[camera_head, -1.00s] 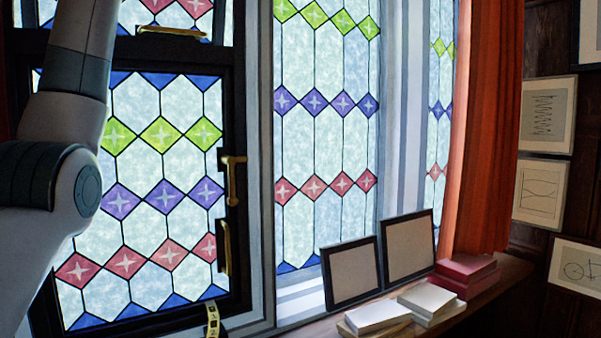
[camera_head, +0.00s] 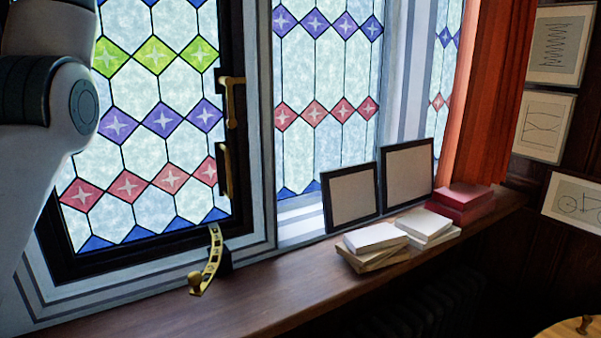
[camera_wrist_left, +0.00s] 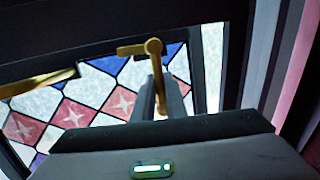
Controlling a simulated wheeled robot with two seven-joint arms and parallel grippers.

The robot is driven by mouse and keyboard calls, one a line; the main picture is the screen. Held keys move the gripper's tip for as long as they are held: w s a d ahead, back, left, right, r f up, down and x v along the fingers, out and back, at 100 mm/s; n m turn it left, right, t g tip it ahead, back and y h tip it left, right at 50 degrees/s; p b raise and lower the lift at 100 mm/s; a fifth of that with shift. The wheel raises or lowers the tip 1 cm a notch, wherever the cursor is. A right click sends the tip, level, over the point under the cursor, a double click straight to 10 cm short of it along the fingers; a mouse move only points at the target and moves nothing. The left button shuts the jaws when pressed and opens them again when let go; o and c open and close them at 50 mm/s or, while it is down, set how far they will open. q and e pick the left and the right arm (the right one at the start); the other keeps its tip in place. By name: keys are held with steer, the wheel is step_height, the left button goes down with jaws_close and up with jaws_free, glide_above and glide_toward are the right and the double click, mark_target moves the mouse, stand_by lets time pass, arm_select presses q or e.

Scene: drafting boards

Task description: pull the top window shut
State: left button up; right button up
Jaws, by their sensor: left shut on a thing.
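In the left wrist view, my left gripper (camera_wrist_left: 161,88) is shut on a brass handle (camera_wrist_left: 153,47) beside a dark frame (camera_wrist_left: 90,32). A brass bar (camera_wrist_left: 38,83) is on the left, and stained glass (camera_wrist_left: 75,113) with red and blue shapes shows behind. I cannot tell from this view which sash the handle belongs to. In the head view my left arm rises out of the top at left, and its gripper is out of frame. The top window is also out of that view. My right gripper is not seen.
The lower window (camera_head: 164,175) has a dark frame, brass fittings (camera_head: 231,105) and a curved brass stay (camera_head: 211,262) over the wooden sill (camera_head: 250,295). Picture frames (camera_head: 350,198), white books (camera_head: 376,237) and red books (camera_head: 463,200) stand right. A red curtain (camera_head: 490,95) hangs beyond.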

arm_select(q)
steer(key=shift+s+d+f+b, duration=0.1)
steer(key=shift+s+d+b, duration=0.25)
steer(key=shift+s, duration=0.2)
steer(key=shift+s+d+f+b, duration=0.15)
steer(key=shift+s+d+b, duration=0.1)
steer(key=shift+s+b, duration=0.25)
steer(key=shift+s+d+f+b, duration=0.1)
steer(key=shift+s+d+b, duration=0.25)
steer(key=shift+s, duration=0.35)
steer(key=shift+b+v, duration=0.7)
steer(key=shift+v, duration=0.15)
steer(key=o, duration=0.8)
steer(key=shift+s+a, duration=0.1)
steer(key=shift+a, duration=0.05)
steer(key=shift+c, duration=0.2)
steer(key=shift+o, duration=0.7)
steer(key=shift+s, duration=0.15)
steer(key=shift+a, duration=0.1)
